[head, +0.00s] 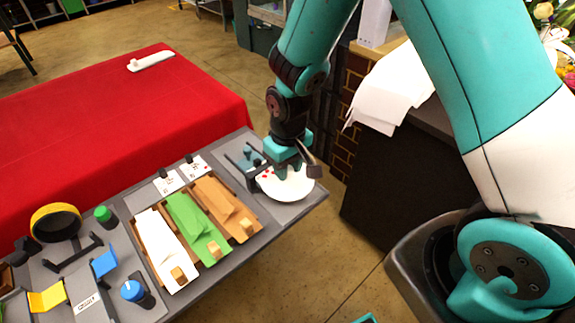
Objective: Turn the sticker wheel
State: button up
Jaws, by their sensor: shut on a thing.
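The sticker wheel (290,186) is a flat white disc with small red marks near its left side. It lies on the right end of the grey station board. My gripper (288,172) points down at the wheel from above and meets it near its upper left part. The jaws are closed there, but the arm's end hides what lies between them. A dark handle-like piece (309,158) stands out to the right of my gripper, over the wheel's edge. A small teal and dark fixture (247,159) sits just left of the wheel.
Trays with white (160,246), green (197,229) and orange (226,206) paper lie left of the wheel. A yellow tape roll (55,222) and a blue knob (132,290) are farther left. A red-covered table (120,110) stands behind. A dark counter (400,175) is at right.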

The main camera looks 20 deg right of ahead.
jog(key=n, duration=0.5)
jog(key=shift+n, duration=0.3)
jog(key=n, duration=0.5)
jog(key=shift+n, duration=0.3)
jog(key=o, duration=0.6)
jog(key=r, duration=1.7)
jog(key=shift+w+r+b, duration=0.2)
jog(key=shift+r+b, duration=0.05)
jog(key=shift+b, duration=0.15)
jog(key=s+a+r+m+y, duration=0.1)
jog(key=s+m, duration=0.1)
jog(key=s, duration=0.4)
jog(key=s+a+r+m+y, duration=0.1)
jog(key=s+a+r+m, duration=0.1)
jog(key=s, duration=0.5)
jog(key=s+a+r+m+y, duration=0.1)
jog(key=s+r+m+y, duration=0.1)
jog(key=s, duration=0.4)
jog(key=shift+s+a+r+m, duration=0.2)
jog(key=shift+s+a+m, duration=0.05)
jog(key=shift+m, duration=0.35)
